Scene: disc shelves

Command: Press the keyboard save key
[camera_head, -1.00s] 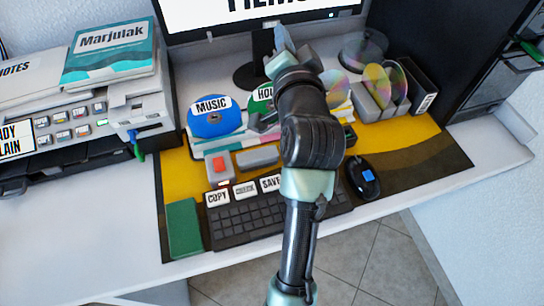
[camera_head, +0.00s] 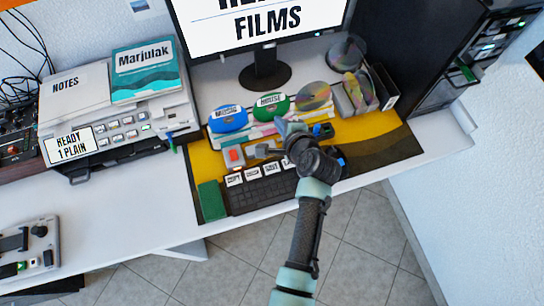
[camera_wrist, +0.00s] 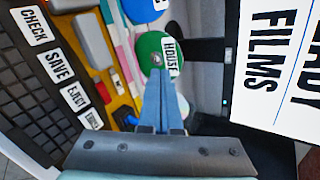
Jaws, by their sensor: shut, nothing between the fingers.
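The black keyboard (camera_head: 262,196) lies on the yellow and dark desk mat, with white labelled keys along its far edge. The SAVE key (camera_wrist: 59,66) shows at the left of the wrist view, between CHECK (camera_wrist: 35,26) and EJECT (camera_wrist: 77,97). In the head view the SAVE label (camera_head: 270,169) is small, just left of my wrist. My gripper (camera_wrist: 158,68) is shut and empty, its blue fingers side by side. In the head view my gripper (camera_head: 284,127) is beyond the key row, apart from the keys and near the green HOUSE disc (camera_head: 271,100).
The blue MUSIC disc (camera_head: 229,118) stands left of the HOUSE disc. A monitor (camera_head: 262,25) reading FILMS is behind. A small box with a red button (camera_head: 235,155) sits beyond the keyboard. A printer (camera_head: 130,130) is at left. A green block (camera_head: 211,201) lies left of the keyboard.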

